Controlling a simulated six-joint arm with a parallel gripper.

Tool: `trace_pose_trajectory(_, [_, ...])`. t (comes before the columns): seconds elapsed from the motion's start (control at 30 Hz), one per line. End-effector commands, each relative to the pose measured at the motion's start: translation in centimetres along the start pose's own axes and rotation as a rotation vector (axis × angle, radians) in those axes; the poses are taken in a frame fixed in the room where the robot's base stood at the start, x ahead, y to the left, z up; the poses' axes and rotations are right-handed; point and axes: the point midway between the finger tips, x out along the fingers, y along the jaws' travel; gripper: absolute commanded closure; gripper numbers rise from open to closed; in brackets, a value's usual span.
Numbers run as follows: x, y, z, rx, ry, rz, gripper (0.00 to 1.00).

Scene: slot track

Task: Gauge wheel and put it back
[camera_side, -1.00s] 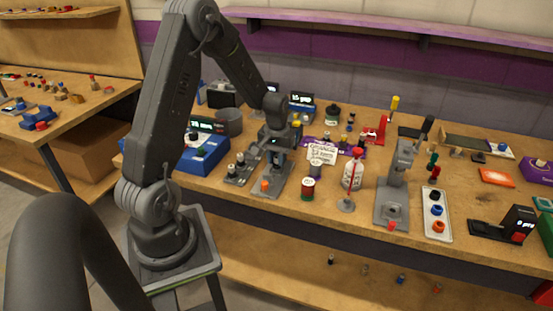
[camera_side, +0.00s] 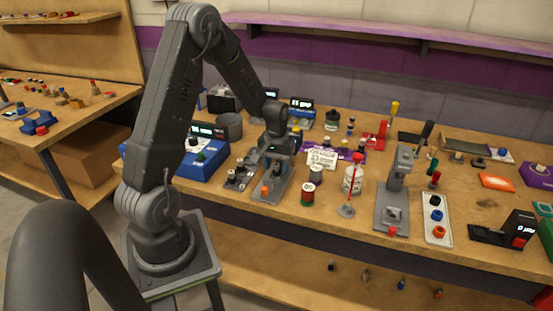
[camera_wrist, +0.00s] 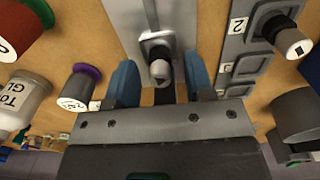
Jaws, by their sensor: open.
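My gripper (camera_side: 276,160) is open over a grey slot plate (camera_side: 268,192) on the bench. In the wrist view its two blue fingers (camera_wrist: 160,82) stand on either side of a small grey knob with a metal tip (camera_wrist: 160,68), on a square block of the plate. I cannot tell whether they touch it. To the right, a numbered grey rack (camera_wrist: 238,45) shows the labels 2 and 3, with a dark-stemmed, pale-ended part (camera_wrist: 290,40) in it. I cannot single out the wheel for sure.
A red-and-green spool (camera_side: 308,193), a white bottle (camera_side: 352,180) and a purple-topped jar (camera_wrist: 80,85) stand close to the right of the plate. A blue display box (camera_side: 203,160) is on the left. A grey press (camera_side: 395,195) and a white tray (camera_side: 437,215) are farther right.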

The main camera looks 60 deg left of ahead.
Motion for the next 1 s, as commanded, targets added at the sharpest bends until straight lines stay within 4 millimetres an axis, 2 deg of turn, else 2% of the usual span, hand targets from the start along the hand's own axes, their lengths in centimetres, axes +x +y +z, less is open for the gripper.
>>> trace_pose_trajectory(0.17, [-2.1,0.0,-0.1,0.0,0.007,0.001,0.52])
trace_pose_trajectory(0.5, [-9.2,0.0,-0.1,0.0,0.006,0.001,0.52])
trace_pose_trajectory(0.6, [-10.6,0.0,-0.1,0.0,0.005,0.001,0.52])
trace_pose_trajectory(0.77, [-12.0,0.1,0.0,0.002,0.004,0.001,0.52])
trace_pose_trajectory(0.87, [-13.1,0.8,0.8,0.028,0.02,0.003,0.52])
trace_pose_trajectory(0.97, [-15.2,2.6,3.0,0.1,0.066,0.013,0.52])
trace_pose_trajectory(1.0, [-16.2,3.5,4.4,0.141,0.092,0.019,0.52])
